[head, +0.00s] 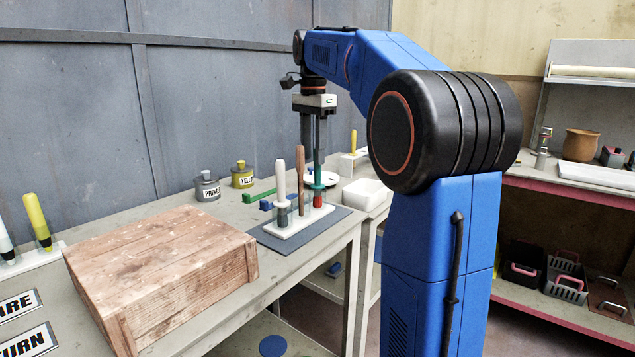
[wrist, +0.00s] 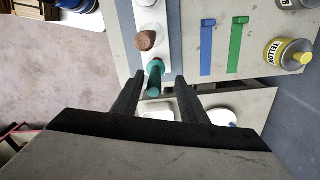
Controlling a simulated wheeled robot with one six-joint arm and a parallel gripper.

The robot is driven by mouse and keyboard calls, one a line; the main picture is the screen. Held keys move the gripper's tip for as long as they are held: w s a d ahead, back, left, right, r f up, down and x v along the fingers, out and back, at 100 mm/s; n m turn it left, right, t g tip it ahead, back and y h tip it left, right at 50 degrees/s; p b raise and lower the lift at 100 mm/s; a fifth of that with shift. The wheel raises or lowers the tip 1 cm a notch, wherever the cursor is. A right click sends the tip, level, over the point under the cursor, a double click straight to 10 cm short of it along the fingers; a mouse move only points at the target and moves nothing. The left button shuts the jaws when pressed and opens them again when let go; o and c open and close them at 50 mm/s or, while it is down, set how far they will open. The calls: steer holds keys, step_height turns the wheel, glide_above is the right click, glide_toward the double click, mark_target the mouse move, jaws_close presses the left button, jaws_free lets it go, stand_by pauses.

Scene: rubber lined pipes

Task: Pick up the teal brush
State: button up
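The teal brush (head: 317,172) stands upright with red near its base, at the right end of a white holder (head: 303,224) on a grey mat (head: 268,236). A white-handled brush (head: 281,178) and a brown-handled brush (head: 300,172) stand to its left in the same holder. My gripper (head: 313,146) points down over the teal brush, with its fingers apart. In the wrist view, the end of the teal handle (wrist: 156,70) lies between the open fingers (wrist: 159,76), with a visible gap to the right finger. The brown handle (wrist: 146,40) is close by.
A wooden crate (head: 165,262) fills the bench's near left. A primer tin (head: 207,188), a yellow tin (head: 243,176), a green strip (head: 261,195) and a blue one (head: 266,205) lie behind the holder. A white tray (head: 365,194) is to the right.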

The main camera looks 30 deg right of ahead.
mark_target(318, 185)
steer(key=shift+s+d+f, duration=0.1)
steer(key=shift+d+f, duration=0.05)
steer(key=shift+f, duration=0.8)
steer(key=shift+s+d+f, duration=0.15)
steer(key=shift+f, duration=0.85)
steer(key=shift+s+d+f, duration=0.1)
steer(key=shift+d+f, duration=0.05)
steer(key=shift+f, duration=0.8)
jaws_close()
